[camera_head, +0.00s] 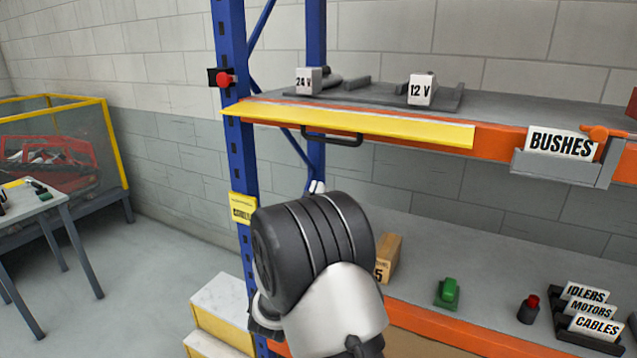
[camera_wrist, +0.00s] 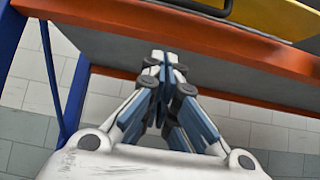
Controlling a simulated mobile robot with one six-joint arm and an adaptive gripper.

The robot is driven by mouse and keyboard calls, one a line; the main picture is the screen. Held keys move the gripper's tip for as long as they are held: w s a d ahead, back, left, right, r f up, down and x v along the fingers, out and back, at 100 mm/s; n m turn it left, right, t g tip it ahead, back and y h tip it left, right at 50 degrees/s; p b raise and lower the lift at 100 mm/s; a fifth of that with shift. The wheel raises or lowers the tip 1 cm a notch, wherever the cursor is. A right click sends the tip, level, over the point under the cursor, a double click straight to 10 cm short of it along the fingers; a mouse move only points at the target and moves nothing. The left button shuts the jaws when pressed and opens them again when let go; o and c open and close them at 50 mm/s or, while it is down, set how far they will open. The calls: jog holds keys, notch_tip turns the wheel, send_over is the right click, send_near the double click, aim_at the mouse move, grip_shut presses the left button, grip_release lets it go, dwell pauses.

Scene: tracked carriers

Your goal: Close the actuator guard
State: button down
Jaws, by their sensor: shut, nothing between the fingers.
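I take the actuator guard (camera_head: 400,127) to be the long yellow panel along the front edge of the upper shelf. It lies low, leaving the items behind it exposed. A black bar handle (camera_head: 345,141) shows under its left half. In the wrist view, part of the yellow panel (camera_wrist: 280,14) and the handle (camera_wrist: 200,7) show at the top edge. My gripper (camera_wrist: 165,62) is shut and empty, below the orange beam and apart from the handle. In the head view my arm hides most of it; only a small tip shows (camera_head: 317,187).
Blocks marked 24 V (camera_head: 307,81) and 12 V (camera_head: 422,90) stand on the upper shelf. A blue upright (camera_head: 232,150) with a red button (camera_head: 224,80) is at left. The BUSHES sign (camera_head: 561,143) is at right. A green part (camera_head: 447,292) sits on the lower shelf.

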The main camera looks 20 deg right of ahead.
notch_tip(320, 180, up, 8)
jog(key=w+d, duration=0.2)
jog(key=shift+d+p, duration=0.25)
jog(key=shift+p, duration=0.15)
dwell(0.4)
